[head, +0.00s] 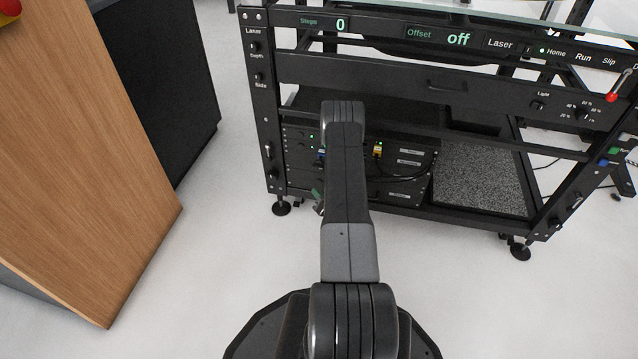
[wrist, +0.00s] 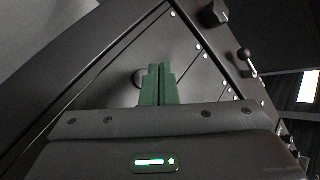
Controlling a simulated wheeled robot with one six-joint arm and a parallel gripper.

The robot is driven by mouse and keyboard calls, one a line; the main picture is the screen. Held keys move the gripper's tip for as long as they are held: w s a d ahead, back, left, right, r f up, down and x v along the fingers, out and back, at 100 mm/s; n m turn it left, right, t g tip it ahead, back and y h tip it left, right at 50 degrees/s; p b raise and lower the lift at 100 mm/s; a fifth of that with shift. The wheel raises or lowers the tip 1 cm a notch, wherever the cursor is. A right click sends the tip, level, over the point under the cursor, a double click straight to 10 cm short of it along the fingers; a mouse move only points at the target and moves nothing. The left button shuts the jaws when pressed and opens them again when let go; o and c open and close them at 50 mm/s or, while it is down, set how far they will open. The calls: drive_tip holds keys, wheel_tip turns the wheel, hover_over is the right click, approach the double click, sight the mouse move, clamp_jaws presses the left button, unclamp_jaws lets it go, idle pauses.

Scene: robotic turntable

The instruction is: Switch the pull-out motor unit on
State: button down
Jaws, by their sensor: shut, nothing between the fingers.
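My gripper (wrist: 157,84) shows in the wrist view with its two green fingers shut together and nothing between them. The fingertips are in front of a dark panel (wrist: 95,95), by a round dark part (wrist: 138,77) partly hidden behind them; I cannot tell whether they touch. A toggle switch (wrist: 247,62) and a dark knob (wrist: 213,14) sit on a dark strip to the upper right. In the head view, stacked dark units (head: 405,170) sit low in the rack. Their labels are too small to read, so I cannot tell which is the motor unit.
The black rack (head: 380,75) has displays reading 0 and off, and a drawer front (head: 446,86). A grey speckled panel (head: 480,180) lies right of the units. A cable (head: 385,178) runs across their fronts. A wooden cabinet (head: 100,170) stands left; floor is clear between.

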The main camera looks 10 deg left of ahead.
sight(317, 181)
drive_tip(key=shift+w, duration=0.7)
drive_tip(key=shift+w, duration=0.15)
idle(1.5)
drive_tip(key=shift+w, duration=0.3)
drive_tip(key=shift+w, duration=0.1)
idle(0.3)
drive_tip(key=shift+w+d+r, duration=0.15)
drive_tip(key=shift+w+r, duration=0.15)
drive_tip(key=shift+w, duration=0.4)
idle(0.7)
drive_tip(key=shift+s+r, duration=0.1)
drive_tip(key=shift+s, duration=0.1)
drive_tip(key=shift+s+r, duration=0.25)
drive_tip(key=shift+s, duration=0.1)
drive_tip(key=shift+s+a+f+p, duration=0.1)
drive_tip(key=shift+s+f+p, duration=0.1)
drive_tip(key=shift+s, duration=1.2)
drive_tip(key=shift+s+a+f+p, duration=0.1)
drive_tip(key=shift+s+p, duration=0.1)
drive_tip(key=shift+s, duration=1.2)
